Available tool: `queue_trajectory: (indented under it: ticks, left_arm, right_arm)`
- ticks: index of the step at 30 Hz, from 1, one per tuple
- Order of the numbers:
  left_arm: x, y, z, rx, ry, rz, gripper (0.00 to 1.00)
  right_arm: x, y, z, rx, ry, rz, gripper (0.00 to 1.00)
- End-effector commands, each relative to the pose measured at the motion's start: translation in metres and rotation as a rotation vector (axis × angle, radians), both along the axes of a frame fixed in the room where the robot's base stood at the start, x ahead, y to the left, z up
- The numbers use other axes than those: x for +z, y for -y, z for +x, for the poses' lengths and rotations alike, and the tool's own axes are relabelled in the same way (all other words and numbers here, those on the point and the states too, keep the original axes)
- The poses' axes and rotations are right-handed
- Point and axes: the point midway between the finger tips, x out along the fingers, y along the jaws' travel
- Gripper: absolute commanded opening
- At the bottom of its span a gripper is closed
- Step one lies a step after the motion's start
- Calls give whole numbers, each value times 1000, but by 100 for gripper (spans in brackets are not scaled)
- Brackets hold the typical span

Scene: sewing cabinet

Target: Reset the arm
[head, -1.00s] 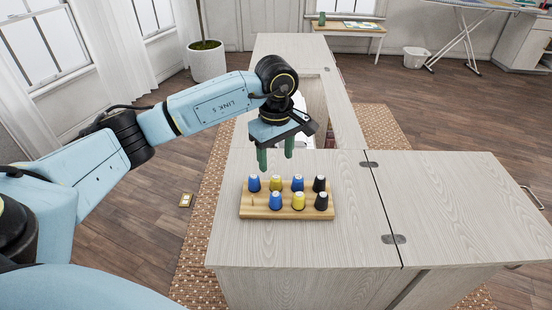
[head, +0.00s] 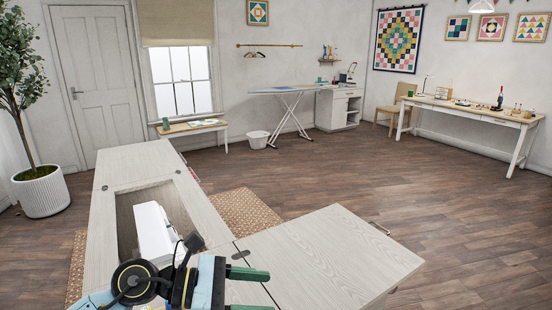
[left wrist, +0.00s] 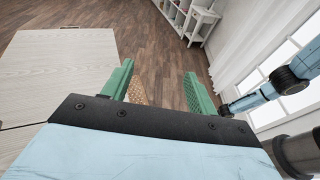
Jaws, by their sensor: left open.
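My left gripper (head: 250,290) is at the bottom of the head view, over the cabinet top (head: 330,255). Its two green fingers point to the right and are apart, with nothing between them. In the left wrist view the open gripper (left wrist: 158,88) also shows empty, with the wood floor and part of a patterned rug beyond its fingers. The gripper hides part of the cabinet top. My right gripper is not in view.
A white machine (head: 155,235) sits in the cabinet's open well. A low bench (head: 192,128), a bin (head: 257,140) and an ironing board (head: 290,91) stand further back. A work table (head: 470,112) is at the right wall. The floor on the right is clear.

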Motion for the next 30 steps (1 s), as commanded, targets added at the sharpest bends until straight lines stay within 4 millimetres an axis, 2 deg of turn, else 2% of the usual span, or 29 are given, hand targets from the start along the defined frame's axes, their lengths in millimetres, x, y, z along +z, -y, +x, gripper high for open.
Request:
queue_trajectory:
  ticks: [2, 5, 9, 12, 14, 16, 19, 23, 24, 26, 27, 30]
  left_arm:
    - [26, 12, -4, 92, -118, -231, 59]
    - [57, 8, 1, 225, -291, -515, 59]
    - [79, -23, 17, 426, -566, -890, 59]
    - [75, -56, 27, 582, -783, -1142, 59]
    - [63, -78, 31, 683, -916, -1286, 59]
    - [43, -104, 32, 806, -1073, -1446, 59]
    - [3, -138, 24, 998, -1300, -1660, 59]
    - [-60, -171, -8, 1278, -1585, -1904, 59]
    - [-79, -179, -23, 1370, -1666, -1970, 59]
    - [-106, -186, -46, 1510, -1778, -2053, 59]
    - [-121, -189, -63, -1524, 1756, 1999, 59]
    - [-150, -191, -102, -1484, 1621, 1791, 59]
  right_arm:
    - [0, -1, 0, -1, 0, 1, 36]
    - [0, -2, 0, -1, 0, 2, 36]
    - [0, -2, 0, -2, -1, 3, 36]
    - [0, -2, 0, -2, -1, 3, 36]
    - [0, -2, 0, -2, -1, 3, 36]
    - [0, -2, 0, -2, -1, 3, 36]
    - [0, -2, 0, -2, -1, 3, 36]
    - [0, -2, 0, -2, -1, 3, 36]
    - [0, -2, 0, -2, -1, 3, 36]
    - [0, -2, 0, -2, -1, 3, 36]
    - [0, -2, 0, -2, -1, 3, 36]
    - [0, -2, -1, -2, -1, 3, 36]
